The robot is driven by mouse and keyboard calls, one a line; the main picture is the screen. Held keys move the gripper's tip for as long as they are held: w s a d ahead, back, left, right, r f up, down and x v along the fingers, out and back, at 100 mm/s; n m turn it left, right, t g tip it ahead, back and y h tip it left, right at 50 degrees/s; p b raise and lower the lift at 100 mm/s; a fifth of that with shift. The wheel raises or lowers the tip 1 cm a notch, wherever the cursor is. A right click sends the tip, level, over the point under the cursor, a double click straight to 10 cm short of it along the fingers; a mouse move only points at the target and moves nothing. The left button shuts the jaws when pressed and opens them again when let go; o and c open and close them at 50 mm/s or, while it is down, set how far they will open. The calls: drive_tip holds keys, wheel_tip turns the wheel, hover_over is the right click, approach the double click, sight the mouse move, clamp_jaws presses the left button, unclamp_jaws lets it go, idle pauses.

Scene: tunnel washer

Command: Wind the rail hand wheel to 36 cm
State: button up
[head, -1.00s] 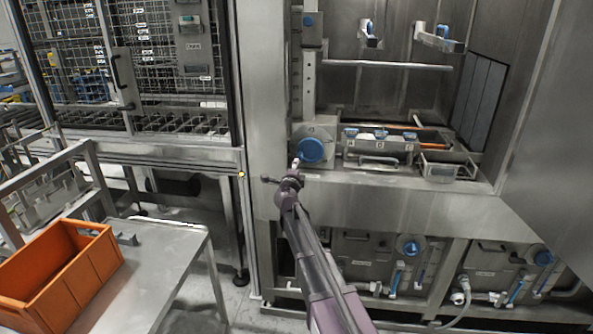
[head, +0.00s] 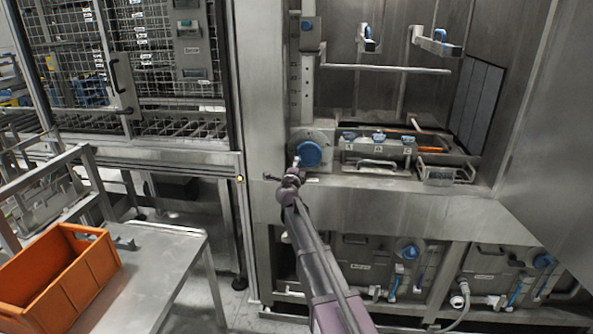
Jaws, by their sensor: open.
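The blue hand wheel (head: 308,154) sits on a grey housing at the left of the washer opening. Above it a vertical rail (head: 307,90) with holes and marks rises along the left wall, with a blue-knobbed slider block (head: 308,27) near its top. A horizontal bar (head: 385,68) reaches right from the rail. The scale figures are too small to read. My gripper (head: 296,163) is at the lower left of the wheel, small in the picture, its tip close to the wheel's edge. I cannot tell whether it touches. It looks open, with nothing seen in it.
Blue-topped valves (head: 378,137) and a handled tray (head: 447,172) stand right of the wheel. Two nozzle arms (head: 437,42) hang above. An orange crate (head: 60,275) stands on a metal table (head: 165,265) at lower left. A big steel panel (head: 545,140) bounds the right side.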

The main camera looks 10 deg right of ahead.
drive_tip(key=shift+x, duration=2.7)
drive_tip(key=c, duration=0.8)
drive_tip(key=shift+d+f, duration=0.1)
drive_tip(key=shift+f, duration=0.05)
